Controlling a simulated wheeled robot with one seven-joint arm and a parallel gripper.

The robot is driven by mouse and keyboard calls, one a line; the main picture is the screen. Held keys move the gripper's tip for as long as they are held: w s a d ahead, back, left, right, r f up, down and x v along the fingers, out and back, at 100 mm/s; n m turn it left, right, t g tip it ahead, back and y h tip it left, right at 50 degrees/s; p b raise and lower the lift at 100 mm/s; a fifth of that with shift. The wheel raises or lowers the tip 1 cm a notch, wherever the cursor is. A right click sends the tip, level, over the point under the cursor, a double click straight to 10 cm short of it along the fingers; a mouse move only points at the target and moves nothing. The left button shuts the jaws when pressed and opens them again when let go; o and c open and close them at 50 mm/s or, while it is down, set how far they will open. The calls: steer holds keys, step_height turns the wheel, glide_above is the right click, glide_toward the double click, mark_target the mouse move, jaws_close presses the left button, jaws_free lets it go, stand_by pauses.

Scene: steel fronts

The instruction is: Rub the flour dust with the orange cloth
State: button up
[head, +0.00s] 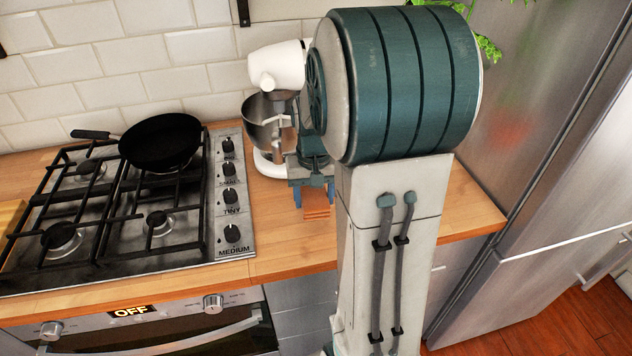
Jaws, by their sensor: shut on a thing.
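My gripper (315,198) points down over the wooden counter, just right of the stove, with its blue fingers on either side of the orange cloth (317,213). It is shut on the cloth. Only a small striped part of the cloth shows below the fingers. The cloth is at or close to the counter top; I cannot tell whether it touches. I see no flour dust; my arm hides a large part of the counter to the right of the gripper.
A gas stove (120,215) with a black frying pan (160,141) stands to the left. A white stand mixer (277,66) with a steel bowl (266,122) is close behind my gripper. A steel fridge (540,120) is at the right. Bare counter (280,245) lies in front.

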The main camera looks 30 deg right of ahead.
steer(key=shift+r+p, duration=1.2)
steer(key=shift+r, duration=0.7)
steer(key=shift+s, duration=0.1)
